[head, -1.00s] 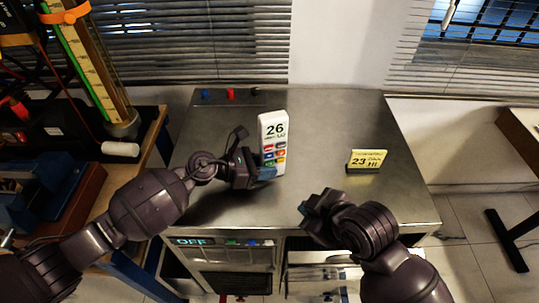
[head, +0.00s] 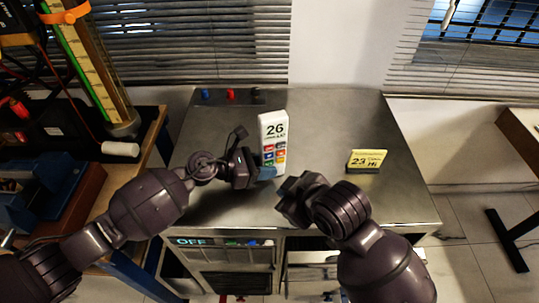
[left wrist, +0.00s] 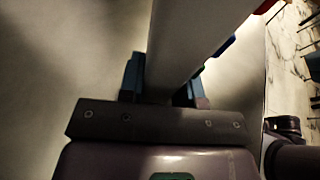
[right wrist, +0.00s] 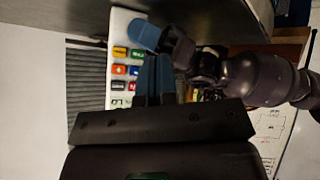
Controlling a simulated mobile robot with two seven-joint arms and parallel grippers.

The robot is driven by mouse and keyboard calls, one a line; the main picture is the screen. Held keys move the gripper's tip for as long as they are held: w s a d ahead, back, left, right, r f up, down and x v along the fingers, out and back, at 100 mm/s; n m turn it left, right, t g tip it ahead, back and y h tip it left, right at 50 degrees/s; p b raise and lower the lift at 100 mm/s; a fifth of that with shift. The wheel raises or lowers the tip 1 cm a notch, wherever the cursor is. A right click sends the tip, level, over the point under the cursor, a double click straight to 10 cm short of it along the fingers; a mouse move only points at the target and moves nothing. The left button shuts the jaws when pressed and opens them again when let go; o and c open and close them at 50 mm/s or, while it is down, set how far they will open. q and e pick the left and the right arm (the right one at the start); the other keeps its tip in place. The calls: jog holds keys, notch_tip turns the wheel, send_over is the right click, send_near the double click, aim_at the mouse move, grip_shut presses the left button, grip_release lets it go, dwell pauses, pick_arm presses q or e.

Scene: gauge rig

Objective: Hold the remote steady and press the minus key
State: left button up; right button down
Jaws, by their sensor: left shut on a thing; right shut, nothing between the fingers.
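The white remote (head: 272,128) stands upright on the metal bench top, with "26" on its display and rows of coloured keys below. My left gripper (head: 264,173) is shut on its lower part from the left; the left wrist view shows the remote's pale body (left wrist: 195,35) between the fingers (left wrist: 162,85). My right gripper (head: 284,197) is shut and empty, in front of and below the remote. In the right wrist view its fingertips (right wrist: 155,62) show close to the keyed face of the remote (right wrist: 113,45); whether they touch is unclear. The key symbols are too small to read surely.
A yellow card (head: 367,160) reading "23" and "Hi" stands at the right of the bench top (head: 330,115). Blue, red and black knobs (head: 230,94) line the back left. A panel reading "OFF" (head: 192,241) is on the bench front.

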aim_at(268, 164)
jog(key=shift+w+a, duration=0.35)
jog(key=shift+w, duration=0.7)
jog(key=shift+w+a, duration=0.3)
jog(key=shift+w, duration=0.8)
jog(key=shift+w+a, duration=0.35)
jog(key=shift+w, duration=0.7)
jog(key=shift+w, duration=0.1)
jog(key=shift+w+a, duration=0.15)
jog(key=shift+w, duration=0.15)
jog(key=shift+w, duration=0.25)
dwell(0.8)
jog(key=shift+s, duration=0.7)
jog(key=shift+w, duration=0.2)
jog(key=shift+w, duration=0.25)
